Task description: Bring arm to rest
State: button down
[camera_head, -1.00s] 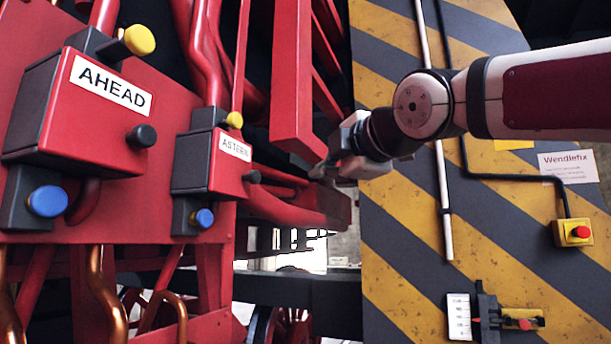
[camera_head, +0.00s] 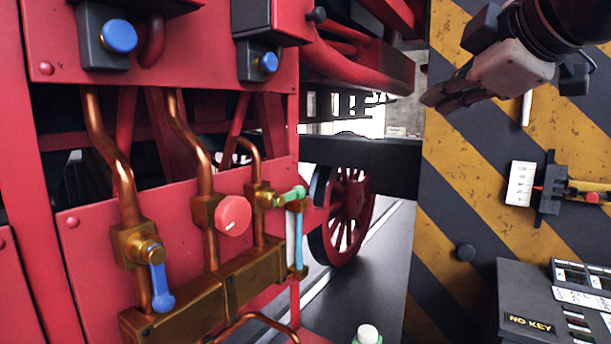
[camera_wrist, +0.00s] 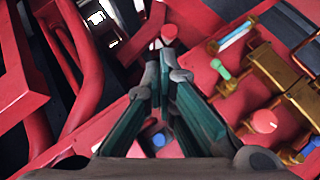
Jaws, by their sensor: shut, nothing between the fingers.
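My gripper (camera_head: 432,101) hangs at the upper right of the head view, in front of the left edge of a yellow-and-black striped panel (camera_head: 470,240). Its fingers are together with nothing between them, pointing down and left. My arm's last links run off the top right corner. In the wrist view my gripper (camera_wrist: 163,72) shows its two dark green fingers, above the red machine with its valves. The gripper appears clear of the machine's valves.
The red machine carries blue knobs (camera_head: 118,36), a red knob (camera_head: 233,215), a blue-handled valve (camera_head: 160,285) and a green lever (camera_head: 290,196). A slider gauge (camera_head: 548,190) sits on the striped panel. A grey box marked NO KEY (camera_head: 530,320) stands lower right. A spoked wheel (camera_head: 348,210) stands behind.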

jog(key=s+f+m+g, duration=0.2)
jog(key=s+f+m, duration=0.2)
jog(key=f, duration=0.6)
jog(key=s+f+m+g+h, duration=0.1)
jog(key=s+f+m+g, duration=0.2)
jog(key=s+f+m, duration=0.2)
jog(key=s+f+m+g+h, duration=0.1)
jog(key=s+f+m+g, duration=0.2)
jog(key=s+f, duration=0.6)
notch_tip(320, 180, down, 6)
jog(key=shift+s+d+f+m, duration=0.1)
jog(key=shift+s+d+m, duration=0.2)
jog(key=shift+m, duration=0.9)
